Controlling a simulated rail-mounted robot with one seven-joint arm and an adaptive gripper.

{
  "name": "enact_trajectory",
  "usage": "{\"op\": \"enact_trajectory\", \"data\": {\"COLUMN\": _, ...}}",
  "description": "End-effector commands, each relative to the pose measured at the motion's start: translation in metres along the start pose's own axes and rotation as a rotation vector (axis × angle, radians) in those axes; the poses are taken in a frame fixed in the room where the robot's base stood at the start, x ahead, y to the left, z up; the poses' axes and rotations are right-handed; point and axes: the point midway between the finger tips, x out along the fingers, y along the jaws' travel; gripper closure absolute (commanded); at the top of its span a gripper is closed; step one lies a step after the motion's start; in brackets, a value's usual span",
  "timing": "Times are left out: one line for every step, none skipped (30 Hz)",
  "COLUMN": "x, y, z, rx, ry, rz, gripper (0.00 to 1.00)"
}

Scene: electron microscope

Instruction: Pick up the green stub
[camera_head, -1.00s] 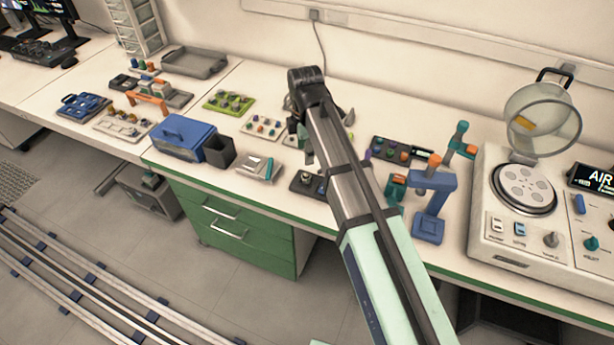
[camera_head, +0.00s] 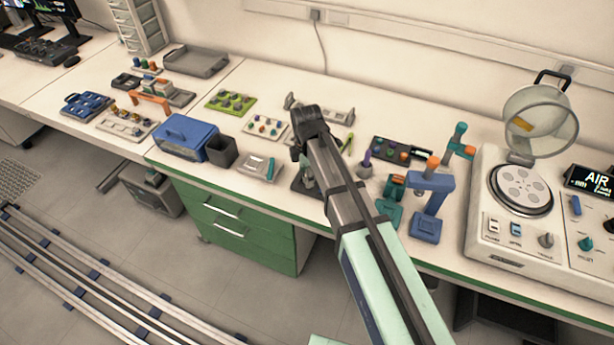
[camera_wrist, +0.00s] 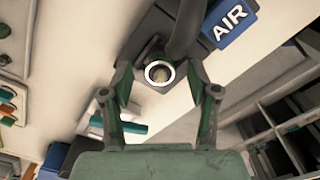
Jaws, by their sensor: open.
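My gripper (camera_wrist: 160,72) is open and points down, with a green finger on each side in the wrist view. Between and below the fingertips is a round white ring with a pale centre (camera_wrist: 160,73) on a dark base. In the head view the gripper is mostly hidden behind my arm, low over the bench's front part. I cannot single out the green stub with certainty. Small coloured stubs stand on a white tray (camera_head: 252,131), a green tray (camera_head: 215,106) and a dark tray (camera_head: 385,146).
A blue AIR label (camera_wrist: 232,20) lies beside the ring. A blue stand (camera_head: 433,190) and a teal stand (camera_head: 388,216) are right of my arm. The coater with its raised glass lid (camera_head: 541,122) is further right. A blue box (camera_head: 184,138) and dark bin (camera_head: 222,152) stand left.

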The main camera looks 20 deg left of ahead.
Motion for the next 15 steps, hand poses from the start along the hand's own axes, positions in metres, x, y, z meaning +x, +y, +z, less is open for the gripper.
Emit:
{"op": "enact_trajectory", "data": {"x": 0.0015, "y": -0.0002, "z": 0.0000, "rx": 0.000, "ry": 0.000, "rz": -0.001, "gripper": 0.40}}
{"op": "enact_trajectory", "data": {"x": 0.0021, "y": -0.0002, "z": 0.0000, "rx": 0.000, "ry": 0.000, "rz": 0.000, "gripper": 0.40}}
{"op": "enact_trajectory", "data": {"x": 0.0023, "y": -0.0001, "z": 0.0000, "rx": 0.000, "ry": 0.000, "rz": 0.000, "gripper": 0.40}}
{"op": "enact_trajectory", "data": {"x": 0.0023, "y": -0.0001, "z": 0.0000, "rx": 0.000, "ry": 0.000, "rz": 0.000, "gripper": 0.40}}
{"op": "enact_trajectory", "data": {"x": 0.0023, "y": -0.0001, "z": 0.0000, "rx": 0.000, "ry": 0.000, "rz": 0.000, "gripper": 0.40}}
{"op": "enact_trajectory", "data": {"x": 0.0022, "y": -0.0001, "z": 0.0000, "rx": 0.000, "ry": 0.000, "rz": 0.000, "gripper": 0.40}}
{"op": "enact_trajectory", "data": {"x": 0.0022, "y": 0.0000, "z": 0.0000, "rx": 0.000, "ry": 0.000, "rz": 0.000, "gripper": 0.40}}
{"op": "enact_trajectory", "data": {"x": 0.0022, "y": 0.0000, "z": 0.0000, "rx": 0.000, "ry": 0.000, "rz": 0.000, "gripper": 0.44}}
{"op": "enact_trajectory", "data": {"x": 0.0021, "y": -0.0001, "z": 0.0000, "rx": 0.000, "ry": 0.000, "rz": 0.000, "gripper": 0.58}}
{"op": "enact_trajectory", "data": {"x": 0.0021, "y": -0.0001, "z": 0.0000, "rx": 0.000, "ry": 0.000, "rz": 0.000, "gripper": 0.68}}
{"op": "enact_trajectory", "data": {"x": 0.0020, "y": -0.0001, "z": 0.0000, "rx": 0.000, "ry": 0.000, "rz": 0.000, "gripper": 0.79}}
{"op": "enact_trajectory", "data": {"x": 0.0020, "y": -0.0001, "z": 0.0000, "rx": 0.000, "ry": 0.000, "rz": 0.000, "gripper": 0.93}}
{"op": "enact_trajectory", "data": {"x": 0.0020, "y": -0.0001, "z": 0.0000, "rx": 0.000, "ry": 0.000, "rz": 0.000, "gripper": 0.96}}
{"op": "enact_trajectory", "data": {"x": 0.0020, "y": -0.0001, "z": 0.0000, "rx": 0.000, "ry": 0.000, "rz": 0.000, "gripper": 0.96}}
{"op": "enact_trajectory", "data": {"x": 0.0020, "y": -0.0001, "z": 0.0000, "rx": 0.000, "ry": 0.000, "rz": 0.000, "gripper": 0.97}}
